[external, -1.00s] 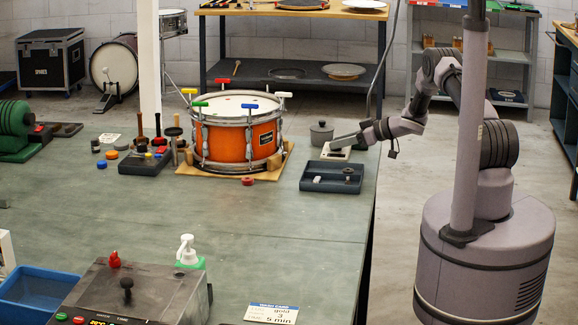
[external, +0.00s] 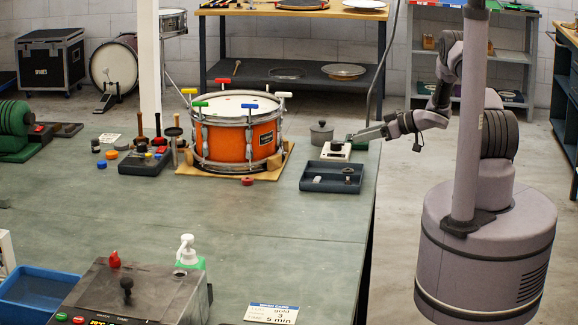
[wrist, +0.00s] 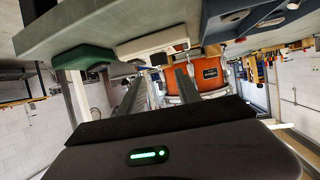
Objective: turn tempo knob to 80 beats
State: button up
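A small white box (external: 336,151), which looks like the tempo device, sits near the right edge of the bench, behind the blue-grey tray. A small dark part shows on its top, too small to make out as a knob or to read. In the wrist view the white box (wrist: 150,43) appears upside down beyond the fingers; no dial marks can be read. My gripper (external: 352,138) is just right of and behind the box, apart from it as far as I can tell. In the wrist view my gripper (wrist: 160,76) has its two fingers apart with nothing between them.
A green block (wrist: 83,57) lies beside the white box; it also shows under my gripper in the external view (external: 357,142). The blue-grey tray (external: 318,186) is in front, a grey lidded pot (external: 321,133) behind left, and an orange drum (external: 232,142) left.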

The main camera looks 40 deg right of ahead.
jog(key=p+v, duration=0.1)
jog(key=v, duration=0.8)
jog(key=shift+s+p, duration=0.15)
jog(key=shift+p, duration=0.25)
